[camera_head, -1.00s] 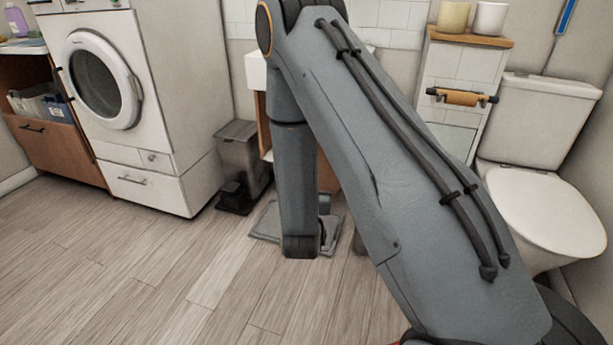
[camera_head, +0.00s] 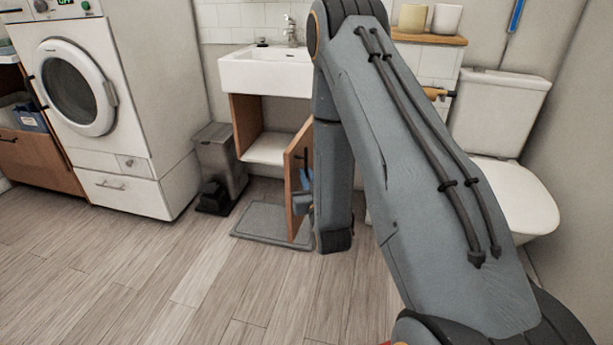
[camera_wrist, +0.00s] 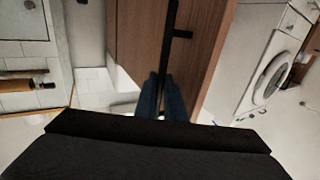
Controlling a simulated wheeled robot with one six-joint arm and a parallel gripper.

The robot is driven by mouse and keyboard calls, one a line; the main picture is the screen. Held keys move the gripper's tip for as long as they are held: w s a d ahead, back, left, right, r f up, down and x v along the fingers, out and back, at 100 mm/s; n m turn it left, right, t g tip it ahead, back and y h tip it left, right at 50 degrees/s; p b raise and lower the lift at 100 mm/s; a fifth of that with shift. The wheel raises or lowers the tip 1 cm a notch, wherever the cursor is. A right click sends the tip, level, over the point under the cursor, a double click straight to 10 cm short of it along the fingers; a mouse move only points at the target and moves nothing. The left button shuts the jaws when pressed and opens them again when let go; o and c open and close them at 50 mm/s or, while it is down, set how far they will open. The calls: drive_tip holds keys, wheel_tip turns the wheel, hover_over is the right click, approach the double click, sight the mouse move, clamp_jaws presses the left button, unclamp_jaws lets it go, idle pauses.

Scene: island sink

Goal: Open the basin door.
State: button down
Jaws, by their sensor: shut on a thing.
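The basin door (camera_head: 295,178) is a brown wooden panel under the white sink (camera_head: 268,72). It stands swung out from the cabinet, and the cabinet's inside shows to its left. In the wrist view the door (camera_wrist: 200,40) fills the upper middle, with a long dark bar handle (camera_wrist: 173,20) on it. My gripper (camera_wrist: 160,92) is at the handle, its blue-grey fingers shut on the bar. In the head view my gripper is mostly hidden behind the door and my arm.
A grey mat (camera_head: 268,228) lies on the floor below the door. A grey pedal bin (camera_head: 218,165) stands left of the cabinet, near the washing machine (camera_head: 110,110). A toilet (camera_head: 505,150) is at the right. The floor in front is clear.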

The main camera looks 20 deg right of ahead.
drive_tip(key=shift+s+a+f, duration=0.15)
drive_tip(key=c, duration=1.9)
unclamp_jaws()
drive_tip(key=shift+o, duration=0.2)
drive_tip(key=shift+d, duration=0.25)
drive_tip(key=s, duration=0.7)
drive_tip(key=shift+s+a+p, duration=0.35)
drive_tip(key=shift+a+p, duration=0.05)
drive_tip(key=shift+a, duration=0.05)
